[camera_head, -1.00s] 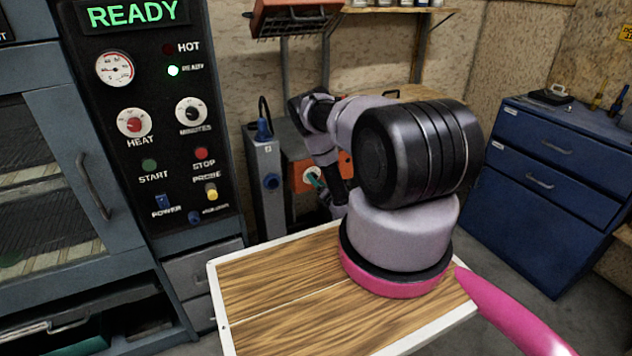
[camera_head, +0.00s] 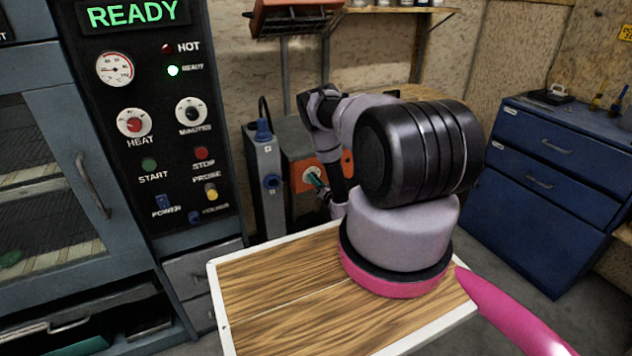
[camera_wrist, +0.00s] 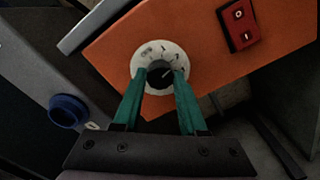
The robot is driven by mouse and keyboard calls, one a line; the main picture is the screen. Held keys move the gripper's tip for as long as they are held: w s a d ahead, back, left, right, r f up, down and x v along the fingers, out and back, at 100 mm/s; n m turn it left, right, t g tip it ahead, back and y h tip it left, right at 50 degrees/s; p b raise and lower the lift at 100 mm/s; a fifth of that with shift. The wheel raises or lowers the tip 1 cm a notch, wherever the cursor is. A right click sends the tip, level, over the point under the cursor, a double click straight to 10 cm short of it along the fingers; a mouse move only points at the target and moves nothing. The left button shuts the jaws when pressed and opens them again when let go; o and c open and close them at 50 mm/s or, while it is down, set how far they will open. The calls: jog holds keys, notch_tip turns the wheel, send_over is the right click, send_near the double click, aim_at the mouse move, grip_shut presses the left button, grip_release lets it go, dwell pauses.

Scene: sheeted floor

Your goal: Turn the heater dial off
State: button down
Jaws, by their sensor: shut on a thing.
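The heater (camera_head: 299,158) is an orange-fronted unit at the back, partly hidden behind my arm. Its white, marked dial (camera_wrist: 161,52) with a dark centre knob (camera_wrist: 160,77) is on the orange face in the wrist view. My gripper (camera_wrist: 159,80) has two green fingers, one on each side of the knob, shut on it. The marks run around the upper rim of the dial; the knob's exact setting is hard to read. In the head view the green fingers (camera_head: 317,181) meet the dial, which is small and partly covered.
A red rocker switch (camera_wrist: 239,25) is on the orange face near the dial. A grey box with blue knobs (camera_head: 266,180) stands left of the heater. An oven control panel (camera_head: 150,140) is at left, blue drawers (camera_head: 545,170) at right. A wooden-topped surface (camera_head: 285,300) lies in front.

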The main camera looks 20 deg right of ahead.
jog(key=shift+n, duration=7.8)
jog(key=shift+s+f, duration=0.1)
jog(key=shift+c, duration=2.2)
grip_release()
jog(key=s, duration=1)
jog(key=shift+s+d, duration=0.2)
jog(key=shift+s, duration=0.15)
